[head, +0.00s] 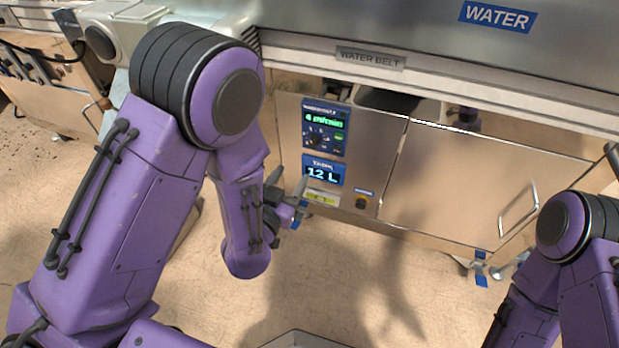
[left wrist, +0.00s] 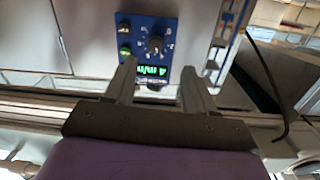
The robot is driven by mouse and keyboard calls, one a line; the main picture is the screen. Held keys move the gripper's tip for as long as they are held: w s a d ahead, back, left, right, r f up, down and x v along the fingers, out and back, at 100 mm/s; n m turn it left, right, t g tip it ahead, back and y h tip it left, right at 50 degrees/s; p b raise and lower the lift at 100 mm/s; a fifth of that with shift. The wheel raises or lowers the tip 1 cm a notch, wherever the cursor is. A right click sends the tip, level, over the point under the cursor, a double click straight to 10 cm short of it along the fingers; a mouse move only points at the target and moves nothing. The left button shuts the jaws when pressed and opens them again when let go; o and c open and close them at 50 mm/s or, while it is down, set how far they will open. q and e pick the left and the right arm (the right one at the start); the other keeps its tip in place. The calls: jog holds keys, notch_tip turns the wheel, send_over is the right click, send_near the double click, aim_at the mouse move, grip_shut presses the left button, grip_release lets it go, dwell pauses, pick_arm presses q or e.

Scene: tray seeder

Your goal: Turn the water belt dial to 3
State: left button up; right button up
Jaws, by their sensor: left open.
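The water belt panel (head: 325,127) is blue and sits on the front of the steel machine under the WATER BELT label (head: 370,59). Its green display reads 4 m/min. The dark dial (head: 315,138) is below the display, and its pointer is too small to read. In the left wrist view the panel shows upside down, with the dial (left wrist: 155,43) beyond the fingertips. My left gripper (head: 288,187) is open and empty, below and left of the dial in the head view, apart from it. It also shows in the left wrist view (left wrist: 159,68). My right gripper is out of frame.
A second blue panel (head: 323,173) reading 12 L is just below, with a yellow label (head: 322,197) under it. A steel cabinet door (head: 470,185) with a handle is further right.

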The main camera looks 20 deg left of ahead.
aim_at(312, 144)
pick_arm(q)
jog(key=shift+m+t, duration=0.3)
jog(key=w, duration=0.3)
jog(key=w+d+b, duration=0.1)
jog(key=w, duration=0.7)
jog(key=shift+d+r, duration=0.15)
jog(key=shift+d, duration=0.05)
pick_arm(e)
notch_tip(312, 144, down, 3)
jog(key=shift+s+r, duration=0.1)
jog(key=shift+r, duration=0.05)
pick_arm(q)
jog(key=shift+c, duration=0.3)
